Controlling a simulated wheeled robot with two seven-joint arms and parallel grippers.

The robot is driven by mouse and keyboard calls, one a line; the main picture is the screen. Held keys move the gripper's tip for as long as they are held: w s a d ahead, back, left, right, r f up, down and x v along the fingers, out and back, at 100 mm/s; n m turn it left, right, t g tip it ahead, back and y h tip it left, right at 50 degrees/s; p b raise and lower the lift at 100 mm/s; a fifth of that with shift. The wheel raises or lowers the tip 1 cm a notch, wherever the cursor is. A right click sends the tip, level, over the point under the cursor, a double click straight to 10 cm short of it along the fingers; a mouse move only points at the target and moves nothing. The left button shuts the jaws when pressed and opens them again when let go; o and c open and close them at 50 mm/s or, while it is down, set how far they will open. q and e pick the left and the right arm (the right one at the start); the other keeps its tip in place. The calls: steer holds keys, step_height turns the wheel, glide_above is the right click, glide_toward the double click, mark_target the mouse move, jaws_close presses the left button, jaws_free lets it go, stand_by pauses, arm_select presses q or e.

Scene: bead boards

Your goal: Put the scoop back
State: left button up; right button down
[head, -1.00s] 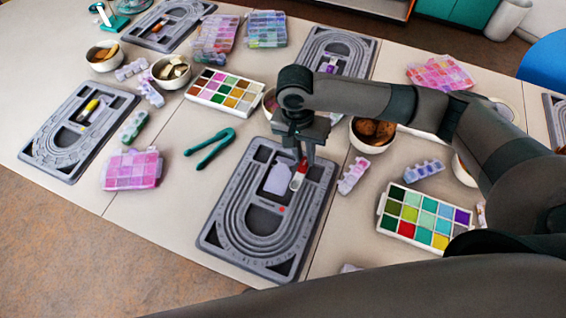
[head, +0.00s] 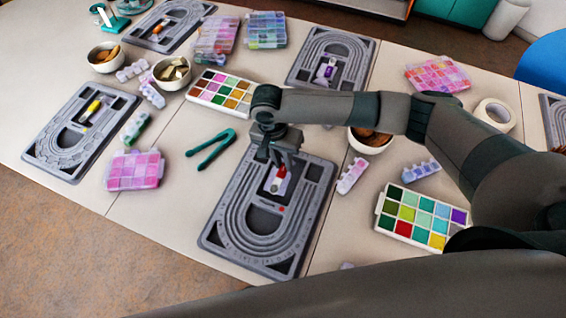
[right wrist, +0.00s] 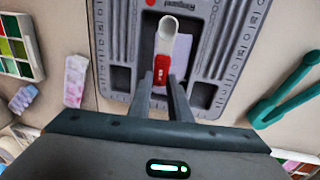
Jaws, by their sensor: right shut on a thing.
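The scoop (head: 282,172) has a red handle and a white bowl. My right gripper (head: 284,165) is shut on the red handle, over the upper part of the nearest grey bead board (head: 222,213). In the right wrist view the scoop (right wrist: 168,36) points away from the fingers (right wrist: 161,86), its white bowl toward the board's middle. A pale lavender patch (right wrist: 182,52) lies on the board beneath it. Whether the scoop touches the board cannot be told. My right arm and hand hide the board's top edge. My left gripper is not in view.
Teal pliers (head: 211,149) lie left of the board. A bead-filled palette (head: 424,218) and a small pink bead box (head: 351,176) are to its right. A white-framed palette (head: 219,92) and a bowl (head: 369,143) stand behind. Other boards hold scoops, one yellow (head: 93,107).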

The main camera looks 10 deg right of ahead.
mark_target(283, 166)
steer(key=shift+f, duration=0.95)
steer(key=shift+f+p, duration=0.35)
steer(key=shift+f, duration=0.2)
steer(key=c, duration=1.6)
jaws_free()
steer(key=shift+c, duration=0.2)
steer(key=shift+r+b, duration=0.4)
steer(key=shift+r, duration=0.35)
step_height(283, 166, up, 12)
steer(key=a+b, duration=0.1)
steer(key=b, duration=0.1)
steer(key=shift+w+a+f, duration=0.25)
steer(key=shift+w+a, duration=0.05)
steer(key=shift+w, duration=0.1)
